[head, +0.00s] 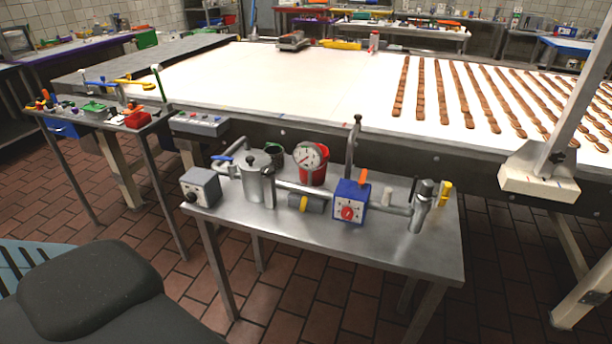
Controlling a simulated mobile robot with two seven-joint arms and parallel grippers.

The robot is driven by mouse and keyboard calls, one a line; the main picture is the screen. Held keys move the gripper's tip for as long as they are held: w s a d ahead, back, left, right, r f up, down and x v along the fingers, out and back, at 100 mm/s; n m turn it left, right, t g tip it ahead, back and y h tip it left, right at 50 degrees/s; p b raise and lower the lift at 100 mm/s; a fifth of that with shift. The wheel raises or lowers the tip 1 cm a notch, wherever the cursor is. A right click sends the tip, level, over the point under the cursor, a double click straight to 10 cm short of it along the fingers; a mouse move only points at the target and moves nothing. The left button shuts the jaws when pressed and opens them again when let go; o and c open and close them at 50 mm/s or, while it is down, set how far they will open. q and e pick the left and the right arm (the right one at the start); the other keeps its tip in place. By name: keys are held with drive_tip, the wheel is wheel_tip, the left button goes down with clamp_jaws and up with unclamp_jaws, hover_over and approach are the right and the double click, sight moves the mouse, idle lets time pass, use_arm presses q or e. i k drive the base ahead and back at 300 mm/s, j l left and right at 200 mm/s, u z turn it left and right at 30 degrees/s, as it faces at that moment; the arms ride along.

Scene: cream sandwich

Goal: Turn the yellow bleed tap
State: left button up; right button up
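A yellow tap handle (445,194) stands at the right end of the pipework on the small steel table (396,262). It sits beside an upright grey metal cylinder (421,207). A smaller yellow part (304,203) shows on a dark grey block lower on the pipework, left of the blue box. Neither of my grippers is in view, so nothing shows touching the tap.
The small table also bears a grey pot (257,181), a round gauge (309,157), a red cup (318,174), a blue box with a red dial (350,203) and a grey box (200,187). Behind is a long white conveyor (290,85) with brown bars. The table's front strip is clear.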

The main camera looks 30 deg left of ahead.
sight(304, 199)
drive_tip(key=i+l, duration=0.1)
drive_tip(key=i, duration=0.3)
drive_tip(key=i+l, duration=0.1)
drive_tip(key=i, duration=0.25)
drive_tip(key=u, duration=0.8)
